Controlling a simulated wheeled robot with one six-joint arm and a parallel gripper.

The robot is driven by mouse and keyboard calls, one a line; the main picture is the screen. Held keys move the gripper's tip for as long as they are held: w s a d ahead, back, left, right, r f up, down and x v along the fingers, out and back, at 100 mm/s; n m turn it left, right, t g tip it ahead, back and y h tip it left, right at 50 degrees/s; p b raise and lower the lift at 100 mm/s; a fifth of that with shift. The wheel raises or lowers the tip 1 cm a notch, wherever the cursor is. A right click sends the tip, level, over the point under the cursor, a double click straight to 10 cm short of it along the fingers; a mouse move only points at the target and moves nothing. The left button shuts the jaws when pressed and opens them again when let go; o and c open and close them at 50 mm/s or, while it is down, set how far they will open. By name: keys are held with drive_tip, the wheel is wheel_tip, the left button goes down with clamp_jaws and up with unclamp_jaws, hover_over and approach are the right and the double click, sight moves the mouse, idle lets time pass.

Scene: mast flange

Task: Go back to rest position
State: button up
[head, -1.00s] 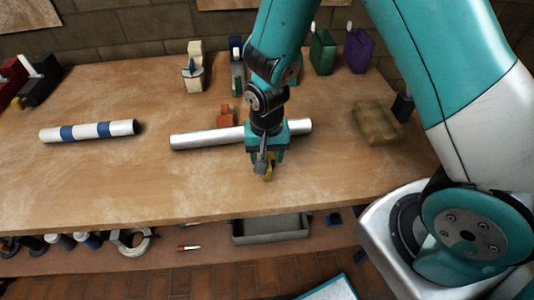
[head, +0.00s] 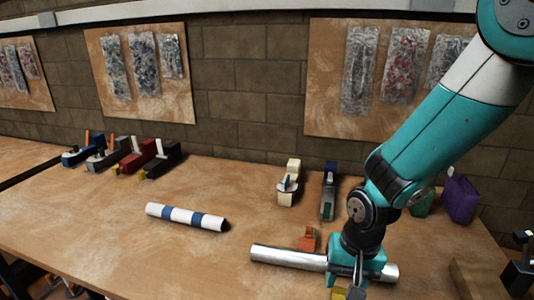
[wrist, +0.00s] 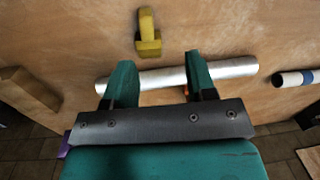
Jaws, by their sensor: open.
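In the head view the yellow block (head: 340,292) is mostly hidden by the gripper at the bottom edge.
A white tube with blue bands (head: 187,217) lies to the left. An orange clamp-like piece (head: 307,239) sits behind the silver tube. Cream (head: 289,185), purple (head: 461,199) and green (head: 423,202) items stand at the back. A brown block (head: 474,282) is at right. The bench's left-middle is mostly clear.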

drive_tip(key=s+a+r+n+y, duration=0.2)
drive_tip(key=s+r+n, duration=0.7)
drive_tip(key=s+r, duration=0.5)
wheel_tip(320, 180, up, 4)
drive_tip(key=shift+s+r+y, duration=0.2)
drive_tip(key=shift+s+y, duration=0.2)
drive_tip(key=shift+y, duration=0.2)
